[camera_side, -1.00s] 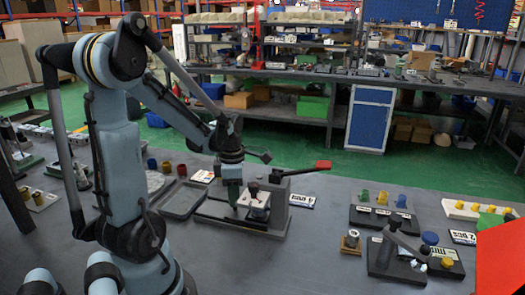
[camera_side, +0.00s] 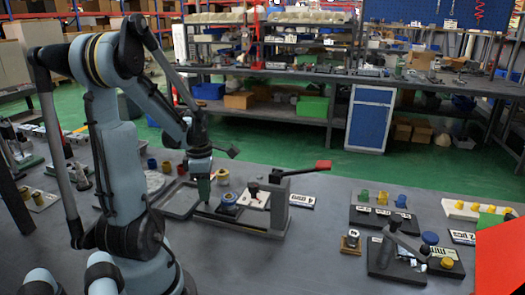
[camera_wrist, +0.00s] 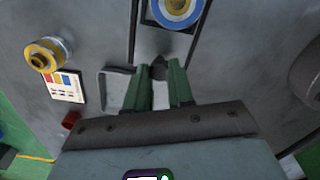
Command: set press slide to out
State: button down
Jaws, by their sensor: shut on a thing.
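The press (camera_side: 270,200) stands on the table with a dark frame and a lever ending in a red handle (camera_side: 323,166). Its slide (camera_side: 228,211) shows on the left part of the base, clear of the press head. A round blue part with yellow and white rings sits on the slide; it also shows in the wrist view (camera_wrist: 178,8). My gripper (camera_side: 204,201) is at the slide's left end. In the wrist view its green fingers (camera_wrist: 160,78) are closed around a small dark knob (camera_wrist: 158,70) at the slide's end, which they partly hide.
A grey tray (camera_side: 180,198) lies close left of my gripper. A yellow-topped part (camera_side: 222,176) stands behind the slide. A small block fixture (camera_side: 350,240) and a second lever fixture (camera_side: 400,258) stand to the right. The table front is clear.

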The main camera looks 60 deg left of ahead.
jog(key=shift+s+a, duration=0.2)
jog(key=shift+a, duration=0.05)
jog(key=c, duration=1)
grip_release()
jog(key=shift+d, duration=0.1)
notch_tip(320, 180, up, 12)
jog(key=shift+r, duration=0.1)
jog(key=w+d+m+t, duration=0.1)
jog(key=w+d+m, duration=0.3)
jog(key=m, duration=0.1)
jog(key=w+d+m+t, duration=0.2)
jog(key=w+d+m, duration=0.2)
jog(key=d+m, duration=0.1)
jog(key=w+d+m+t, duration=0.1)
jog(key=w+d+m, duration=0.3)
jog(key=d+m, duration=0.1)
jog(key=shift+d, duration=0.25)
jog(key=d+f+m+t, duration=0.1)
jog(key=d+m, duration=0.2)
jog(key=m, duration=0.2)
jog(key=d+f+m+t, duration=0.1)
jog(key=d+m, duration=0.3)
jog(key=m, duration=0.2)
jog(key=d+f+m+t, duration=0.1)
jog(key=d+m, duration=0.3)
jog(key=m, duration=0.1)
jog(key=shift+s+f, duration=0.25)
jog(key=shift+s, duration=0.05)
